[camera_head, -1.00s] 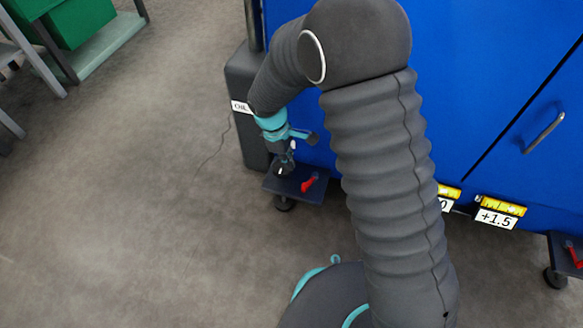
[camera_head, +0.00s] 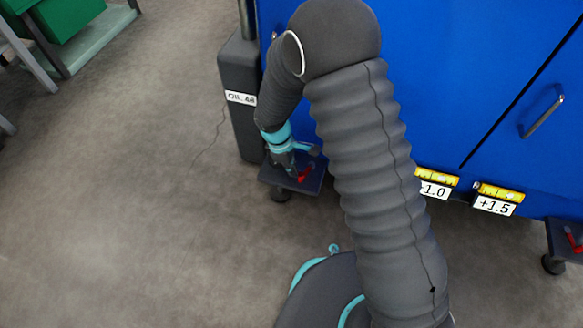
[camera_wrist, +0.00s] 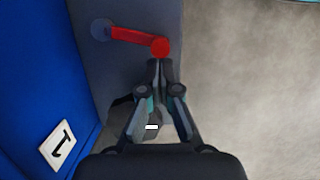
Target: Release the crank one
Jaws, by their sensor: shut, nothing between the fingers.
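The red crank (camera_wrist: 135,36) lies on a dark plate (camera_wrist: 140,12) in the wrist view, its pivot end at the left and its round knob at the right. In the head view the crank (camera_head: 304,175) shows as a small red piece on the dark foot plate (camera_head: 312,187) low beside the blue cabinet. My gripper (camera_wrist: 158,64) is shut and empty, its fingertips right at the near side of the knob; whether they touch it I cannot tell. In the head view my gripper (camera_head: 292,171) is just left of the crank and partly hides it.
A tag reading 1 (camera_wrist: 59,147) is on the blue side. A dark tank labelled OIL (camera_head: 240,98) stands left of the foot plate. Another red crank (camera_head: 573,240) is at the far right. Tags 1.0 (camera_head: 436,190) and +1.5 (camera_head: 495,206) hang between. Open floor (camera_head: 130,220) lies left.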

